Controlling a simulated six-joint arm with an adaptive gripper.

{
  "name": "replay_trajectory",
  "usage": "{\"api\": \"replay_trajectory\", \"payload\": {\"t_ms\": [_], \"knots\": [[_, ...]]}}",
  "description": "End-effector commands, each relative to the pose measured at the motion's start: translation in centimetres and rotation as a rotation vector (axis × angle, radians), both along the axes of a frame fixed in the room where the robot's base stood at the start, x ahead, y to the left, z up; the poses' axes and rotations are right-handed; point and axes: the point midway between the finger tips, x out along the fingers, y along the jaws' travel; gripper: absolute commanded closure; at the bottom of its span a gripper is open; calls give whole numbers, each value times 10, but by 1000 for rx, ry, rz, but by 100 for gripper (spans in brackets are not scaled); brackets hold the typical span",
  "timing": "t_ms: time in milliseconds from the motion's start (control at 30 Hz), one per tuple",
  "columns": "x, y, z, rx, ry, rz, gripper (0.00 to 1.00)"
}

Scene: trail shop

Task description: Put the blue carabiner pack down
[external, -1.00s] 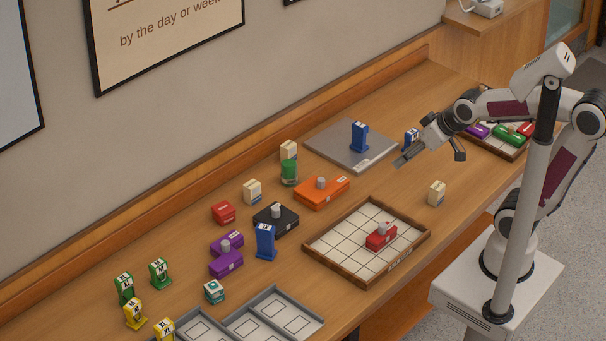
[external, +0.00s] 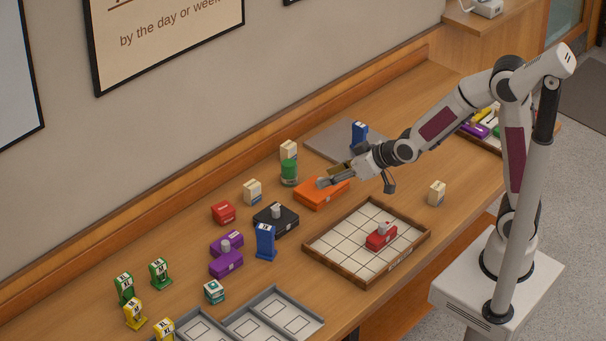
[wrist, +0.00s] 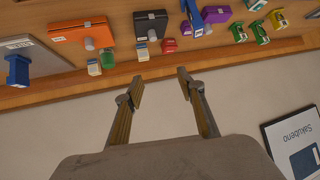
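My gripper (external: 335,178) is above the orange box in the external view. In the wrist view its two fingers (wrist: 160,82) are apart with nothing between them. One blue pack (external: 359,135) stands upright on the grey mat (external: 325,143), partly behind my arm; it also shows at the left of the wrist view (wrist: 17,70). Another blue pack (external: 265,241) stands upright on the counter by the purple boxes; it also shows in the wrist view (wrist: 193,14). I cannot tell which one is the carabiner pack.
The orange box (external: 313,196), black box (external: 270,222) and purple boxes (external: 226,264) lie along the counter. A wood-rimmed tray (external: 335,270) holds a red piece (external: 381,237). A green can (external: 289,172) and cream box (external: 437,193) stand nearby. A grey divided tray (external: 305,314) is in front.

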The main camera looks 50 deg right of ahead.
Motion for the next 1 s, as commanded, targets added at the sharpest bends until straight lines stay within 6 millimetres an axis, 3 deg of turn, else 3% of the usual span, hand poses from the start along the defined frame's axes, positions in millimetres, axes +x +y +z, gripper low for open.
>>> {"api": "replay_trajectory", "payload": {"t_ms": [500,1000], "knots": [[31,69,-65,16,-129,55,61],[31,120,-123,20,-262,108,61]]}}
